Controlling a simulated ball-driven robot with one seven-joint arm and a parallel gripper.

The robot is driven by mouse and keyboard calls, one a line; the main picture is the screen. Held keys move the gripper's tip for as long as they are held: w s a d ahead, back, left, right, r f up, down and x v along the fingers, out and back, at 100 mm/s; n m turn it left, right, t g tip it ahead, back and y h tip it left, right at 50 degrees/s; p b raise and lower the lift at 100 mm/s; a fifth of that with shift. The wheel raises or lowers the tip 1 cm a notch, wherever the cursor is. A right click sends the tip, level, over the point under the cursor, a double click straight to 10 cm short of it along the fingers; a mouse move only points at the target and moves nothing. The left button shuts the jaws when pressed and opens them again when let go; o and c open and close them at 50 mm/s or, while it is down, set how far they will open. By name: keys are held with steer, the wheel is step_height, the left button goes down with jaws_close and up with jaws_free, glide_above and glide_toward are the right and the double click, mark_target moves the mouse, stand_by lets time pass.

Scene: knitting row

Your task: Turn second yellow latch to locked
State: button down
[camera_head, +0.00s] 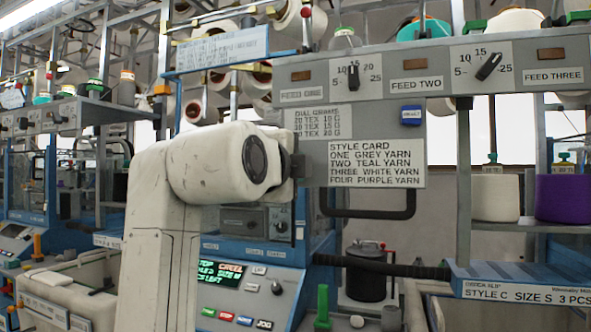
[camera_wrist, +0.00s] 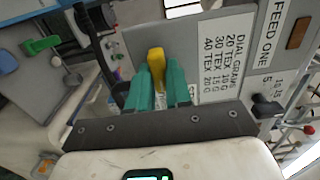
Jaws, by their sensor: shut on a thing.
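In the wrist view my gripper (camera_wrist: 161,82) has its two teal fingers closed on a yellow latch (camera_wrist: 156,56). The latch's rounded end sticks up beyond the fingertips, in front of the grey panel, and its lower part is hidden between the fingers. Its locked or unlocked state cannot be told. In the head view my white arm hides the fingers and this latch. No other yellow latch can be made out.
The grey panel has a style card (camera_head: 376,163), feed dials (camera_head: 488,67) and a black bar handle (camera_head: 368,212) below. A control panel (camera_head: 245,290) stands low behind my arm. A green lever (camera_wrist: 42,45) is at the left in the wrist view.

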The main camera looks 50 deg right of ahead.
steer(key=shift+f, duration=0.1)
steer(key=c, duration=1.1)
jaws_free()
steer(key=v, duration=1)
steer(key=shift+s+a+b, duration=0.15)
steer(key=shift+a+b, duration=0.25)
